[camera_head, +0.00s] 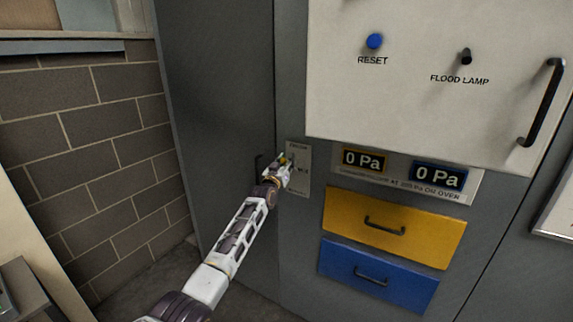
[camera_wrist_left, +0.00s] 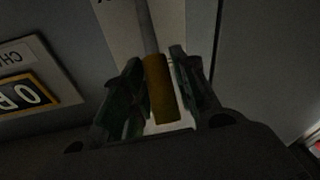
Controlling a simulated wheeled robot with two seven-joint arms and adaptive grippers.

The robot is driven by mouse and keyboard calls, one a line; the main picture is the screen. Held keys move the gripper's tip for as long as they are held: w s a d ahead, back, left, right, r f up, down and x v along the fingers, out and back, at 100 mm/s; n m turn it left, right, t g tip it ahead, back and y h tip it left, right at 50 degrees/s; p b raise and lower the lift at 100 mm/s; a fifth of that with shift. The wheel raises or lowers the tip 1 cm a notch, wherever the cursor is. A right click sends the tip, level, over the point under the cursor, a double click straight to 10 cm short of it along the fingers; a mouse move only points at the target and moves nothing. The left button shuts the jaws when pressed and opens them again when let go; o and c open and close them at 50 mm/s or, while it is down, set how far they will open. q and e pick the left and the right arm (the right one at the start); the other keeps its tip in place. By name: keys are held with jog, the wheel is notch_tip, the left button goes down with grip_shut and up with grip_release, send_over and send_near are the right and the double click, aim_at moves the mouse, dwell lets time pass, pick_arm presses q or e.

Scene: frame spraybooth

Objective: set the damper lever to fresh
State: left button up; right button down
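The damper lever has a grey shaft and a yellow-brown grip (camera_wrist_left: 162,90), seen close up in the left wrist view. My left gripper (camera_wrist_left: 160,78) has a dark finger on each side of this grip, close against it, and appears shut on it. In the head view my left gripper (camera_head: 285,161) is at the pale lever plate (camera_head: 302,178) on the grey cabinet front. The gripper covers most of the lever there, with only a bit of yellow showing. The plate's small labels are hard to read; the middle one looks like MIX. My right gripper is out of view.
Right of the plate are two 0 Pa displays (camera_head: 365,161), a yellow drawer (camera_head: 345,230) and a blue drawer (camera_head: 345,280). Above is a white panel (camera_head: 420,110) with a blue reset button (camera_head: 375,41) and a black handle (camera_head: 541,105). A black handle (camera_head: 258,162) is just left of the gripper.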

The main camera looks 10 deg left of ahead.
pick_arm(q)
jog(key=shift+o, duration=0.8)
jog(key=shift+f, duration=0.2)
jog(key=shift+s+f, duration=0.15)
jog(key=shift+s, duration=0.1)
jog(key=v, duration=1.1)
jog(key=shift+s, duration=0.2)
jog(key=shift+a, duration=0.1)
